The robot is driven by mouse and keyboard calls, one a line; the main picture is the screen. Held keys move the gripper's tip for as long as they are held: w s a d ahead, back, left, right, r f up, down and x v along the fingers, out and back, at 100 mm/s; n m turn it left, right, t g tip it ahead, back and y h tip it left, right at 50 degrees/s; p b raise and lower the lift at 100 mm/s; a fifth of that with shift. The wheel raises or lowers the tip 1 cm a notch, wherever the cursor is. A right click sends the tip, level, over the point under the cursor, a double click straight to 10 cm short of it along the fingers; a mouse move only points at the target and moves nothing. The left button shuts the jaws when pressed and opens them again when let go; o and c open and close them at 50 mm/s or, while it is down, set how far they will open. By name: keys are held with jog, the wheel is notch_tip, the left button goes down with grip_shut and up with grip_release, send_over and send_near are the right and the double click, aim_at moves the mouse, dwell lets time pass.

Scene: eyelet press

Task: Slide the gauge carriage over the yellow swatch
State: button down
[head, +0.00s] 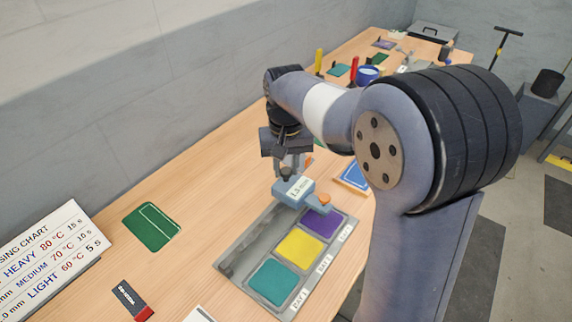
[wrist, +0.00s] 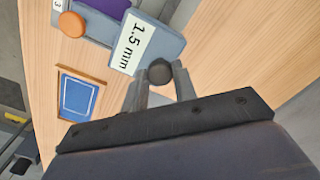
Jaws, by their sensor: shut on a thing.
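The gauge carriage (head: 292,190) is a blue-grey block labelled 1.5 mm, at the far end of the grey tray (head: 243,247). It is by the purple swatch (head: 322,223), most of which still shows. The yellow swatch (head: 299,249) lies uncovered in the middle, and the teal swatch (head: 272,283) is at the near end. My gripper (head: 287,172) is shut on the carriage's dark round knob. In the wrist view my gripper (wrist: 161,82) has a finger on each side of the knob (wrist: 160,71), with the carriage (wrist: 157,44) beyond it.
An orange disc (head: 323,199) sits at the carriage's right end. A blue card in a wooden frame (head: 353,177) lies right of the tray. A green mat (head: 152,227) and a pressing chart (head: 52,252) are to the left. Tools and a blue cup (head: 368,74) stand farther back.

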jog(key=s+a, duration=0.6)
jog(key=s, duration=0.1)
jog(key=shift+s, duration=0.25)
jog(key=c, duration=1.1)
grip_release()
jog(key=shift+c, duration=0.2)
notch_tip(320, 180, up, 11)
jog(key=shift+f, duration=0.1)
